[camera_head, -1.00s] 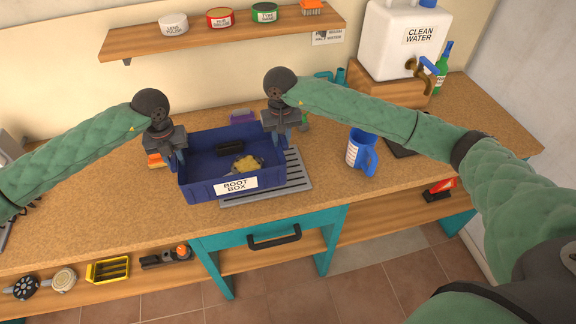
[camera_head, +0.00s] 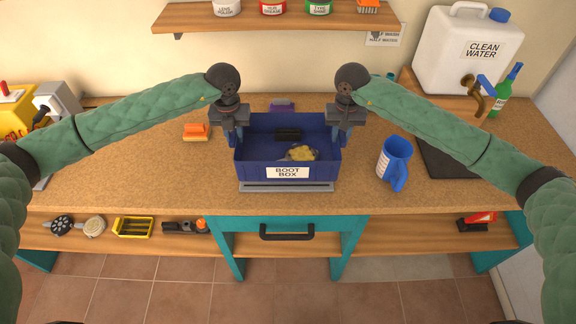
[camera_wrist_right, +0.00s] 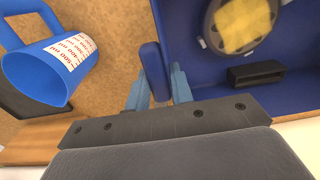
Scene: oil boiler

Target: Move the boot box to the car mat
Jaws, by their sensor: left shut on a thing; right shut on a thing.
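The blue boot box (camera_head: 287,150), with a white label on its front, is upright over a grey slatted grate (camera_head: 286,187). I cannot tell whether it touches the grate. It holds a yellow-topped round item (camera_head: 300,153) and a black block (camera_head: 288,134). My left gripper (camera_head: 231,138) is shut on its left side. My right gripper (camera_head: 345,138) is shut on its right side; in the right wrist view its fingers straddle a blue grip (camera_wrist_right: 154,70). A dark flat mat (camera_head: 450,160), probably the car mat, lies at the right, partly behind my right forearm.
A blue measuring jug (camera_head: 394,160) stands between the box and the dark mat. The clean water container (camera_head: 465,52) and a green bottle (camera_head: 503,92) stand at the back right. An orange brush (camera_head: 196,131) lies left of the box. A shelf (camera_head: 275,18) hangs above.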

